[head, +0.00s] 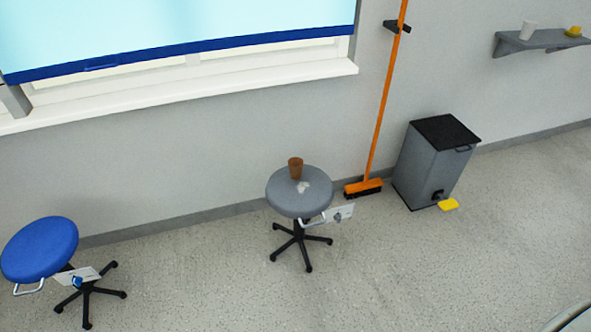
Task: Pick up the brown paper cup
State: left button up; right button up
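The brown paper cup (295,168) stands upright on the grey round stool (290,201), towards the back of its seat. A small whitish patch or item (304,187) lies on the seat just in front of the cup; I cannot tell what it is. Neither of my grippers is in the head view, and nothing touches the cup.
A blue stool (40,248) stands at the left. An orange broom (378,110) leans by the wall, beside a grey pedal bin (436,162) with a yellow pedal. Floor in front is clear.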

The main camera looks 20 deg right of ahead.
aim_at(296, 164)
jog(key=i+l+u, duration=0.1)
jog(key=i+l, duration=0.15)
jog(key=i+l+u, duration=0.1)
jog(key=i+l, duration=0.15)
jog(key=l, duration=0.15)
jog(key=i+l+u, duration=0.1)
jog(key=l, duration=0.25)
jog(key=i+l+u, duration=0.15)
jog(key=i+l, duration=0.15)
jog(key=i+l+u, duration=0.1)
jog(key=l, duration=0.4)
jog(key=i, duration=0.1)
